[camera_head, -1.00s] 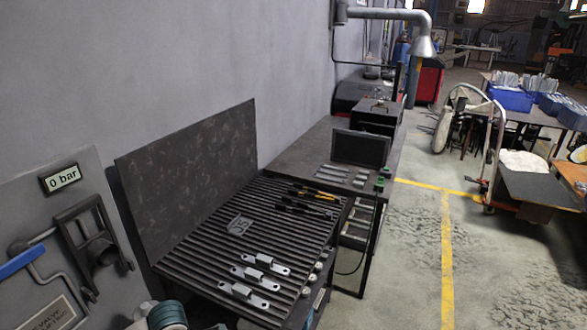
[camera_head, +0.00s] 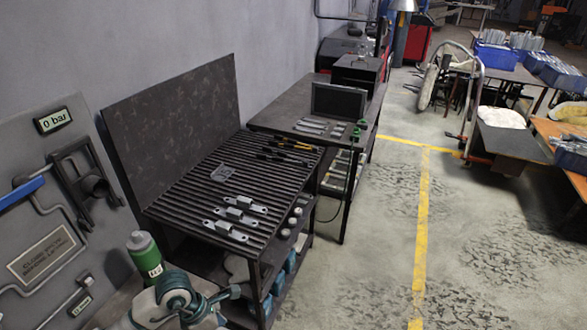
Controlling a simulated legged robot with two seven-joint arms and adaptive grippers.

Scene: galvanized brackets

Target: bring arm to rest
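Neither of my grippers can be made out in the head view. A teal and pale grey rounded shape shows at the bottom left; I cannot tell whether it is part of my arm. Three galvanized brackets (camera_head: 240,215) lie side by side on the slatted bench (camera_head: 180,203), toward its near right. Nothing is touching them that I can see.
A dark upright plate backs the bench. A grey panel with a "0 bar" display (camera_head: 53,121) and blue lever stands left, near a green bottle (camera_head: 144,254). Beyond is a table with a dark screen (camera_head: 337,101). The floor right of the yellow line (camera_head: 423,200) is clear nearby.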

